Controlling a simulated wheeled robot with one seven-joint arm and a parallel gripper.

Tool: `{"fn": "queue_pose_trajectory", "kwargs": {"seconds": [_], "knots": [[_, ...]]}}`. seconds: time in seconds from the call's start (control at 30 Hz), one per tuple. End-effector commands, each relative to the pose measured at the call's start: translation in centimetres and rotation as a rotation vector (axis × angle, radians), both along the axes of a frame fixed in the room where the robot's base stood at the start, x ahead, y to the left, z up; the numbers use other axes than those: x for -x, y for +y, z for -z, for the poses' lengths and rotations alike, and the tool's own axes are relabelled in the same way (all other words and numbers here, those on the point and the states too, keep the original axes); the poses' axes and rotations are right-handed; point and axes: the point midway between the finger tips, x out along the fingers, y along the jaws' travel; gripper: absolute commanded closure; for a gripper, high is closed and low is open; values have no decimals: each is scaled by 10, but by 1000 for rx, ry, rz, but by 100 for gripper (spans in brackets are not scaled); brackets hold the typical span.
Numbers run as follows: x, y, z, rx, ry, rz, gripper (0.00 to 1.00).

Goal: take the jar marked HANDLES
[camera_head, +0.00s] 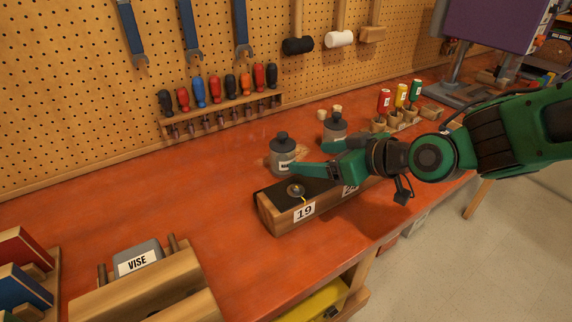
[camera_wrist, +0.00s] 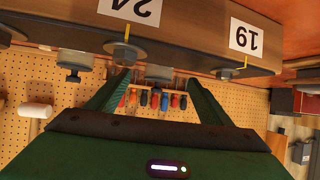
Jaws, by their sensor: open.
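A grey jar with a dark cap (camera_head: 283,160) stands on the red bench behind a wooden block; its white label is partly covered by my gripper's finger and I cannot read it. A second grey jar (camera_head: 333,130) stands farther right, its lower part covered by my gripper. No label reading HANDLES is legible. My gripper (camera_head: 308,157) is open and empty, its fingers reaching over the block toward the jars. The upside-down wrist view shows one jar (camera_wrist: 159,72) between the open fingers (camera_wrist: 160,80), beyond their tips, and the other jar (camera_wrist: 75,60) to the left.
The wooden block (camera_head: 270,217) has a black top, number labels 19 and 24, and metal knobs; it lies below my gripper. A rack of screwdrivers (camera_head: 222,110) is on the pegboard behind. A VISE box (camera_head: 138,258) stands front left. The bench's left middle is clear.

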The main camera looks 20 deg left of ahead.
Motion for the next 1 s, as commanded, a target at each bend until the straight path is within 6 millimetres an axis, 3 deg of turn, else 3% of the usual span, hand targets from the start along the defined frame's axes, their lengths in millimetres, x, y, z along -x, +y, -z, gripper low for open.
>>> {"fn": "queue_pose_trajectory", "kwargs": {"seconds": [0.23, 1.0], "knots": [[-13, 28, 17, 2, 3, -6, 27], [-42, 75, 48, 2, 2, -3, 27]]}}
